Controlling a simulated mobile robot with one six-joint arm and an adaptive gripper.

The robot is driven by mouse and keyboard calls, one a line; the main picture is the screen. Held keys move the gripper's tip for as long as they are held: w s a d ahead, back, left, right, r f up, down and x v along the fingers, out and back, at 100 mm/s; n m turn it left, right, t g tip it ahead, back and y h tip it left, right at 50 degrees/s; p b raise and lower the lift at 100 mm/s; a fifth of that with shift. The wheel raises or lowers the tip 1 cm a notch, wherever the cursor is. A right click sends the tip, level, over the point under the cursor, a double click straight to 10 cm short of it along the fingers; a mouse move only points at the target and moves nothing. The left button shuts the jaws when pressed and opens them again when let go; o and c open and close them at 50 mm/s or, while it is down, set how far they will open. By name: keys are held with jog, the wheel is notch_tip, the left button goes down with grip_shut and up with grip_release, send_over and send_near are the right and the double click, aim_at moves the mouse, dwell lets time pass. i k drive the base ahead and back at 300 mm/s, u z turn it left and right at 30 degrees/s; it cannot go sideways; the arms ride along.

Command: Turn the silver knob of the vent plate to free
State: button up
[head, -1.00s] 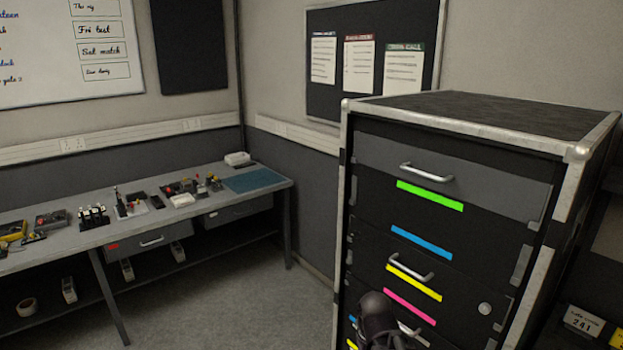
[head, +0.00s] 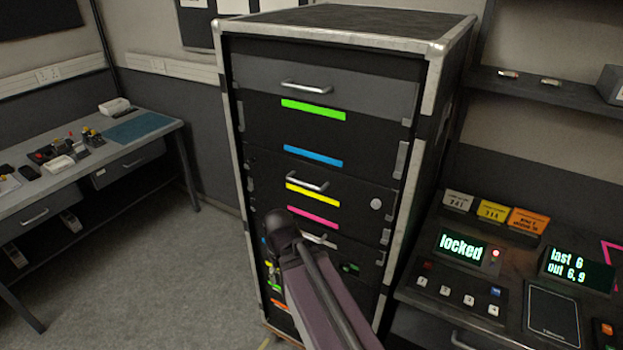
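A round silver knob (head: 376,204) shows on the right side of a dark front panel of the tall rack case (head: 432,62). The panel carries a yellow strip and a pink strip. I cannot make out the knob's marks or which way it is turned, nor whether this panel is the vent plate. My arm stands in front of the lower part of the rack and hides some of its panels. My gripper cannot be made out in the view.
A drawer with a silver handle (head: 306,87) is at the rack's top. A workbench (head: 160,146) stands at the left. A console desk at the right has a "locked" display (head: 461,247) and several buttons. Grey floor (head: 150,275) is clear between bench and rack.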

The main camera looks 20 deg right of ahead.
aim_at(376, 204)
jog(key=z, duration=0.2)
jog(key=k, duration=0.95)
jog(key=u, duration=0.65)
